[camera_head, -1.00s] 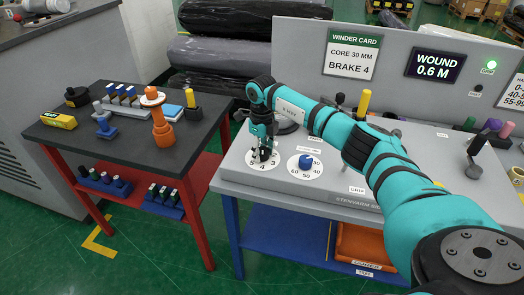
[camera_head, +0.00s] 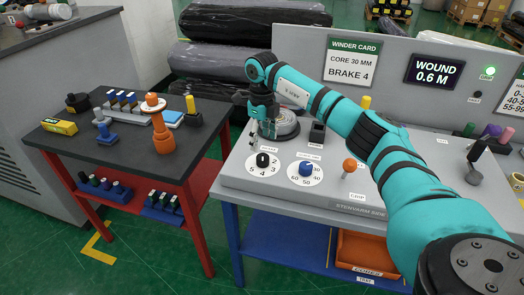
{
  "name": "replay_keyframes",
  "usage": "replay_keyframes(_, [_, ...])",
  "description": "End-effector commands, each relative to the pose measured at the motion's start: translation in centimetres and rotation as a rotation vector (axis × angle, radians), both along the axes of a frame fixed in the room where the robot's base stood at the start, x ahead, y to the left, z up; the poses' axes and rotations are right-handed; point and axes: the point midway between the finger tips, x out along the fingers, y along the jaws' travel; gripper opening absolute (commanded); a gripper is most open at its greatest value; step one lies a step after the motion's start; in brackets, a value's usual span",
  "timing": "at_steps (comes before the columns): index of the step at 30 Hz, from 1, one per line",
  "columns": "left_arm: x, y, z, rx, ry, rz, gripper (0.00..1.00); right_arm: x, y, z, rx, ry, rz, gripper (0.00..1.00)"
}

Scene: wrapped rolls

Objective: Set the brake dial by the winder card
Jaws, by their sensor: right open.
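The winder card (camera_head: 352,62) on the grey back panel reads "CORE 30 MM, BRAKE 4". The brake dial is a black knob (camera_head: 262,160) on a round white scale on the console's front left; 5, 4 and 3 show along the scale's near side. The arm reaches in from the right. My left gripper is not in view.
A blue knob (camera_head: 306,168) on its own white scale sits right of the black one. An orange-topped lever (camera_head: 350,165) stands further right. A dark side table (camera_head: 112,152) holds an orange stand (camera_head: 160,133).

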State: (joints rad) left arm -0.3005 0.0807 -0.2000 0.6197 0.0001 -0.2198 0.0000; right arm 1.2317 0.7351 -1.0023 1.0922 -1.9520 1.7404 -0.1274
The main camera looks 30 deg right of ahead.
Motion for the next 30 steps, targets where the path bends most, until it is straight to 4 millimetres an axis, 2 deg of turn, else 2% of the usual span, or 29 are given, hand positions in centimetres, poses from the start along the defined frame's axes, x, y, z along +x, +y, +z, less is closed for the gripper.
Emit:
replay_keyframes(3, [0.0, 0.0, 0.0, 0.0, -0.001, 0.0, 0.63, 0.0, 0.0, 2.2, 0.0, -0.002, -0.001, 0.63])
replay_keyframes(9, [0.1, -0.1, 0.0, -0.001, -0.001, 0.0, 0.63, 0.0, 0.0, 4.0, 0.0, 0.0, -0.001, 0.63])
replay_keyframes(26, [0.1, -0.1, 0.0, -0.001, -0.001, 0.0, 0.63, 0.0, 0.0, 4.2, 0.001, 0.0, 0.0, 0.63])
replay_keyframes(29, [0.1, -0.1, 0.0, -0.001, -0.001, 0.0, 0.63, 0.3, 1.0, 3.5, 0.024, -0.013, 0.016, 0.63])
replay_keyframes(30, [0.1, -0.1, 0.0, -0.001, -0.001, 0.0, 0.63, 0.5, 2.1, 3.0, 0.05, -0.026, 0.032, 0.63])
